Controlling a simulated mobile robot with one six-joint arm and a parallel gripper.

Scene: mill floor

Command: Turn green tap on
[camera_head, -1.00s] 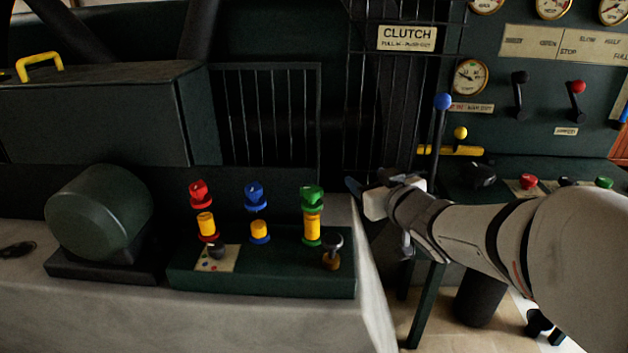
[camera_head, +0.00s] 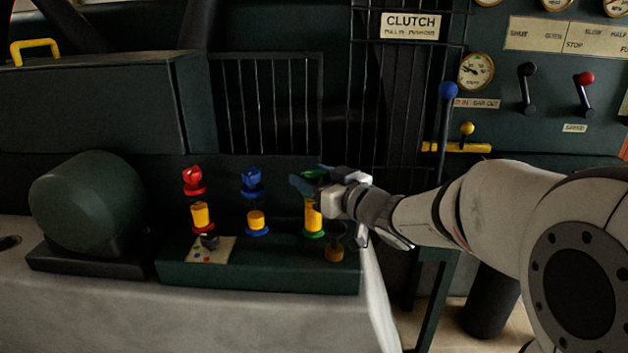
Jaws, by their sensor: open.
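The green tap (camera_head: 313,175) tops the right-hand yellow column with a green base (camera_head: 313,218) on the dark green panel box (camera_head: 250,277). My gripper (camera_head: 305,181) is open and reaches in from the right at the height of the green tap. Its blue-grey fingers overlap the tap in the picture and hide part of it. I cannot tell whether they touch it. The tap's exact turn is hidden.
A red tap (camera_head: 192,181) and a blue tap (camera_head: 252,181) stand to the left. A dark knob (camera_head: 335,238) is just below my wrist. A small dark lever on a label plate (camera_head: 212,250) sits at front left. The blue-knobbed clutch lever (camera_head: 447,92) stands to the right.

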